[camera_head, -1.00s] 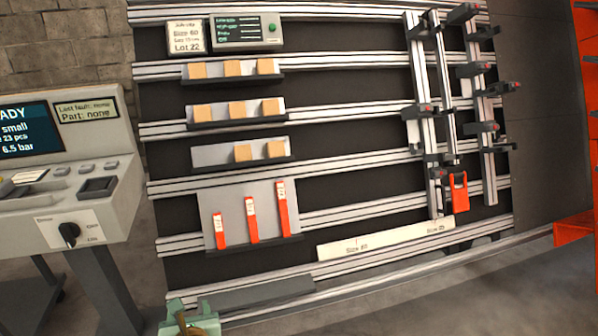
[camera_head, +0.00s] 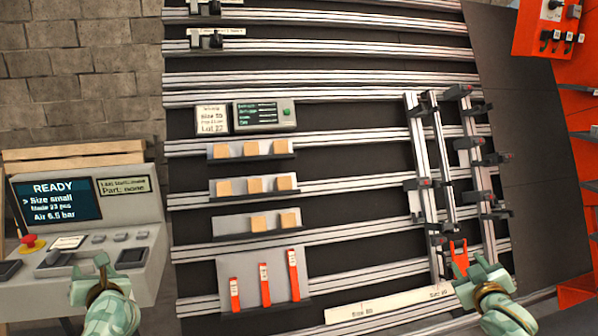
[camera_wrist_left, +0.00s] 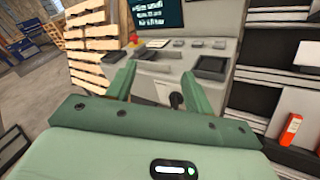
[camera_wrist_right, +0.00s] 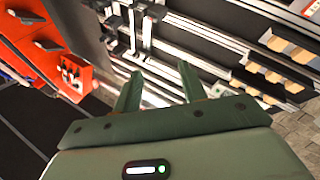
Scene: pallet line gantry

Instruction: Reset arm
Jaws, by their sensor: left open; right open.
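My left gripper (camera_head: 104,270) is open and empty at the lower left of the head view, in front of the control console (camera_head: 75,215). In the left wrist view its two green fingers (camera_wrist_left: 124,82) stand apart with nothing between them, and the console shows beyond them. My right gripper (camera_head: 475,268) is at the lower right of the head view, overlapping the lower part of the orange-red tool (camera_head: 459,252) on the rack. In the right wrist view its fingers (camera_wrist_right: 156,88) are apart and empty, with the rack rails beyond. I cannot tell contact with the tool.
The rail rack holds wooden blocks on shelves (camera_head: 255,186), several red pieces on a grey plate (camera_head: 264,285), a small screen unit (camera_head: 264,115) and upright clamp bars (camera_head: 419,185). A white size strip (camera_head: 388,304) lies low. An orange cabinet (camera_head: 553,28) stands right.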

